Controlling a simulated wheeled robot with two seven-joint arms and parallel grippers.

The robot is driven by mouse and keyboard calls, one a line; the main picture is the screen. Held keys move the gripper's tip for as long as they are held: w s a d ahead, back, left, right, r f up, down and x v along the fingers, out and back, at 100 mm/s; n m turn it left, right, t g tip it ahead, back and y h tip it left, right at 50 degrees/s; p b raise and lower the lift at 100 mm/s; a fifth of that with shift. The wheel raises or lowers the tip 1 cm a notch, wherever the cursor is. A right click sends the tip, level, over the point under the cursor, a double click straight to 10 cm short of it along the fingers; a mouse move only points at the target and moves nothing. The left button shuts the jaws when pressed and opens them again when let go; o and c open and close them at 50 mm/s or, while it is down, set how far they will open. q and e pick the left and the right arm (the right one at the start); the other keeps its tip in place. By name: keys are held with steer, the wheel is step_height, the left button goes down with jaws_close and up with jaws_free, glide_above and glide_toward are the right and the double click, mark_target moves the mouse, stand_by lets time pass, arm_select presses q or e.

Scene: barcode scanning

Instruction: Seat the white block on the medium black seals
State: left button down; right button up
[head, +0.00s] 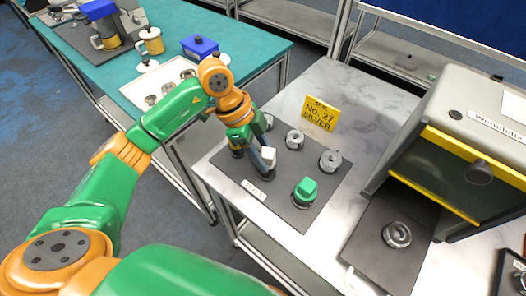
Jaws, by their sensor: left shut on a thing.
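The white block (269,156) is between the dark fingers of my left gripper (265,162). My left gripper is shut on it, low over the left part of a dark mat (232,166). A dark round part (267,176) shows just below the fingers; I cannot tell whether the block touches it. Grey ring-like parts (295,139) and (330,161) stand on the mat to the right. A green block (305,187) sits on another round part at the front. I cannot tell which of these are the medium black seals. My right gripper is not in view.
A teal table (258,52) with mugs and a blue box (200,46) is behind.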

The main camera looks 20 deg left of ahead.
arm_select(q)
steer(key=shift+f, duration=0.75)
jaws_free()
step_height(320, 180, up, 8)
steer(key=p, duration=0.7)
steer(key=shift+f, duration=0.2)
stand_by(0.3)
